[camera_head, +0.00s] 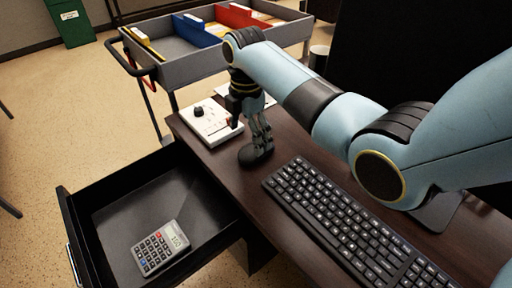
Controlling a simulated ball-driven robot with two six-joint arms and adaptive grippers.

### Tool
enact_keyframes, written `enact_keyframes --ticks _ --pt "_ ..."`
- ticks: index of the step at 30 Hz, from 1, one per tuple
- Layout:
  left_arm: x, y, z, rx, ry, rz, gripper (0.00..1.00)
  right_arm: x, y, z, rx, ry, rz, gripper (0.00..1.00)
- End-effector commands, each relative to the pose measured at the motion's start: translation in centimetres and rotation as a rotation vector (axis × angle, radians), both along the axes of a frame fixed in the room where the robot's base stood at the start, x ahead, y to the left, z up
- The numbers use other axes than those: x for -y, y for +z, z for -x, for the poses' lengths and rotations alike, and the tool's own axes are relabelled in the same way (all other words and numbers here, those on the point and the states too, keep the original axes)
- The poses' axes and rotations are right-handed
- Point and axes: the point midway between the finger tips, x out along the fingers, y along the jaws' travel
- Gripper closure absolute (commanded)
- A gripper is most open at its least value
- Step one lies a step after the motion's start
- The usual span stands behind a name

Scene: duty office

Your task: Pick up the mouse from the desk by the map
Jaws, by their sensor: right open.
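A dark rounded object that looks like the mouse (252,156) sits on the brown desk (222,163), between the keyboard and a white device. My right gripper (262,136) points down directly over it and is open. Its fingertips are at or just above the mouse's top; I cannot tell whether they touch it. The gripper hides part of the mouse. I cannot make out a map; my right arm covers part of the desk. My left gripper is not in view.
A black keyboard (345,222) lies right of the mouse. The white device (213,125) with a black knob is at left. An open drawer (105,207) holds a calculator (160,247). A grey cart (197,64) with folders stands behind. A cup (318,56) is at the back.

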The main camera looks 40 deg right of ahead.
Motion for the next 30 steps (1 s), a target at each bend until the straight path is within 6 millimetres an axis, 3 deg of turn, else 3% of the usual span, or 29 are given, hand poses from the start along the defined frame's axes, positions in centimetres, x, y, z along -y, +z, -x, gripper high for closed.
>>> enact_keyframes --ticks 5,15,23,30 --pt "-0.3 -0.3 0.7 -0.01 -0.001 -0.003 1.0 0.1 -1.6 0.0 0.0 -0.001 0.001 0.12" --pt "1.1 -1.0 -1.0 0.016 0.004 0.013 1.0 0.4 -6.2 0.4 0.0 -0.001 0.001 0.12" --pt "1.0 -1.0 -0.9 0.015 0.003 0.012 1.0 0.4 -6.4 0.4 0.002 -0.001 0.001 0.12" --pt "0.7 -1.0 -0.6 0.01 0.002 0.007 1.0 0.4 -6.4 0.4 0.001 -0.001 0.001 0.42"
